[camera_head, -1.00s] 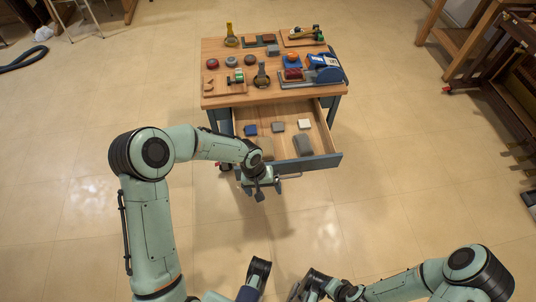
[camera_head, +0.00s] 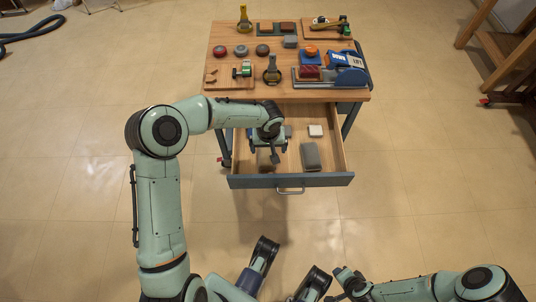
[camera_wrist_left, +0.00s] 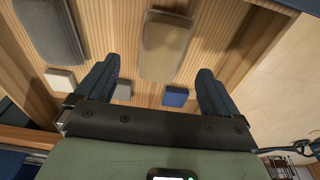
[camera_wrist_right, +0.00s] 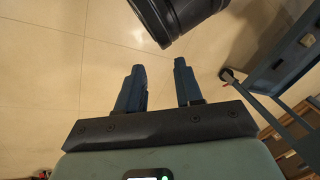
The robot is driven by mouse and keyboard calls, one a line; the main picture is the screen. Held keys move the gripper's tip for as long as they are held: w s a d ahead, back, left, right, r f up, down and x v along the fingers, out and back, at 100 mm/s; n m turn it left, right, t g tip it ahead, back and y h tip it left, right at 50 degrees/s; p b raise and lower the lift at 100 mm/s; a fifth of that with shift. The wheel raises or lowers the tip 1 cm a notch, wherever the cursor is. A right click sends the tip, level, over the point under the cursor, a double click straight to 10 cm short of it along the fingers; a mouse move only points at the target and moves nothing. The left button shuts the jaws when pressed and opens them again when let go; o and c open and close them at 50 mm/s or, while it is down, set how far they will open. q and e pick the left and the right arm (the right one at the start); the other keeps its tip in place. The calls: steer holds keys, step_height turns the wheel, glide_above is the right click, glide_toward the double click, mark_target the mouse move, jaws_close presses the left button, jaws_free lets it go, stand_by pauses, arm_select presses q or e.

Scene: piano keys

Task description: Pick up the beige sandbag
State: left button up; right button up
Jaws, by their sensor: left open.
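The beige sandbag (camera_wrist_left: 165,45) lies on the floor of the open wooden drawer (camera_head: 333,150). In the left wrist view it sits ahead of and between my left fingers, apart from both. My left gripper (camera_wrist_left: 158,68) is open and empty. In the head view my left gripper (camera_head: 268,147) hangs over the left part of the drawer and hides most of the sandbag. My right gripper (camera_wrist_right: 160,68) is open and empty over the floor, away from the table.
A grey sandbag (camera_head: 311,156) lies right of the beige one, with a white block (camera_head: 315,130) behind it. A blue block (camera_wrist_left: 175,97) lies near the beige sandbag. The drawer front (camera_head: 240,181) is a raised edge. The tabletop (camera_head: 225,62) holds several tools and pads.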

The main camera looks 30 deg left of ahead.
mark_target(267, 152)
arm_select(q)
steer(key=f, duration=0.1)
steer(key=f+b, duration=0.1)
steer(key=f, duration=0.1)
steer(key=a+f, duration=0.1)
steer(key=f, duration=0.1)
steer(key=shift+w, duration=0.35)
steer(key=shift+w+f+b, duration=0.1)
steer(key=shift+f+b, duration=0.2)
steer(key=shift+f, duration=0.05)
arm_select(e)
steer(key=shift+w+d+f, duration=0.6)
steer(key=shift+w+f, duration=0.25)
steer(key=shift+f, duration=0.1)
arm_select(q)
steer(key=c, duration=1.4)
